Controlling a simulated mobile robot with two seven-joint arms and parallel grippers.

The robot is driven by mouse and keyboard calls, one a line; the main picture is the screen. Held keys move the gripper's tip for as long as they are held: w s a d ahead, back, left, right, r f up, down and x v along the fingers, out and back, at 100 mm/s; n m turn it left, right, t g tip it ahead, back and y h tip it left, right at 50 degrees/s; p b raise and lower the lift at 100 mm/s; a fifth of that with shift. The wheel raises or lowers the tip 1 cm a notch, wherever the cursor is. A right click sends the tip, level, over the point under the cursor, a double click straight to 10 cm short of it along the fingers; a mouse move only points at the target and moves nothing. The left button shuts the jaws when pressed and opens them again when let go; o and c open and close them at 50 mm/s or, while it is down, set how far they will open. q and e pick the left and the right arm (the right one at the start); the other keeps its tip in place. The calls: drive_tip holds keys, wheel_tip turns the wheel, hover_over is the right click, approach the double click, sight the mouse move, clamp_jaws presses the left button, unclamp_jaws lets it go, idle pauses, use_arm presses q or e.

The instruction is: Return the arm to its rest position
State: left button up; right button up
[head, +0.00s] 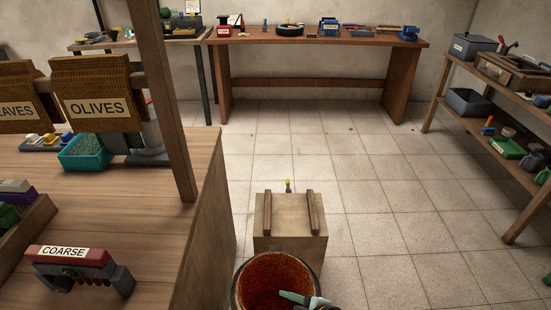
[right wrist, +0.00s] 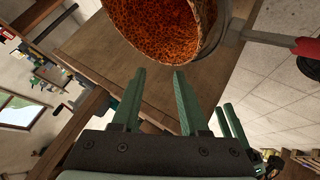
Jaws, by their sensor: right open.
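My right gripper (right wrist: 160,72) is open, with its two green fingers apart and nothing between them in the right wrist view. In the head view a green finger part of it (head: 296,299) shows at the bottom edge, over the near right side of a round container. That container (head: 237,290) holds orange-brown grainy stuff; it also shows at the top of the right wrist view (right wrist: 224,25), beyond the fingertips. My left gripper is not seen in the head view. More green strips show at the right in the wrist view; I cannot tell what they belong to.
A wooden box (head: 290,248) with two slats stands behind the container. A wooden counter (head: 150,215) with OLIVES and COARSE labels fills the left. A workbench (head: 340,41) stands at the back, a shelf (head: 480,125) at the right. The tiled floor (head: 390,215) between is clear.

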use_arm(q)
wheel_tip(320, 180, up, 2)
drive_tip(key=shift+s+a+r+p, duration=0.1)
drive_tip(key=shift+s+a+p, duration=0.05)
drive_tip(key=shift+p, duration=0.9)
use_arm(e)
drive_tip(key=s+d+f+m+t+h, duration=0.1)
drive_tip(key=s+d+f+m+h, duration=0.1)
drive_tip(key=s+d+m, duration=0.3)
drive_tip(key=s+d+f+m+t+h, duration=0.1)
drive_tip(key=s+d+f+m+h, duration=0.1)
drive_tip(key=s+d+m, duration=0.3)
drive_tip(key=d+m, duration=0.4)
drive_tip(key=m, duration=0.1)
drive_tip(key=shift+s+d+f+h, duration=0.25)
drive_tip(key=shift+s+f+h, duration=0.05)
drive_tip(key=shift+s, duration=0.1)
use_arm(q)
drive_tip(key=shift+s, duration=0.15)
use_arm(e)
drive_tip(key=shift+s, duration=0.1)
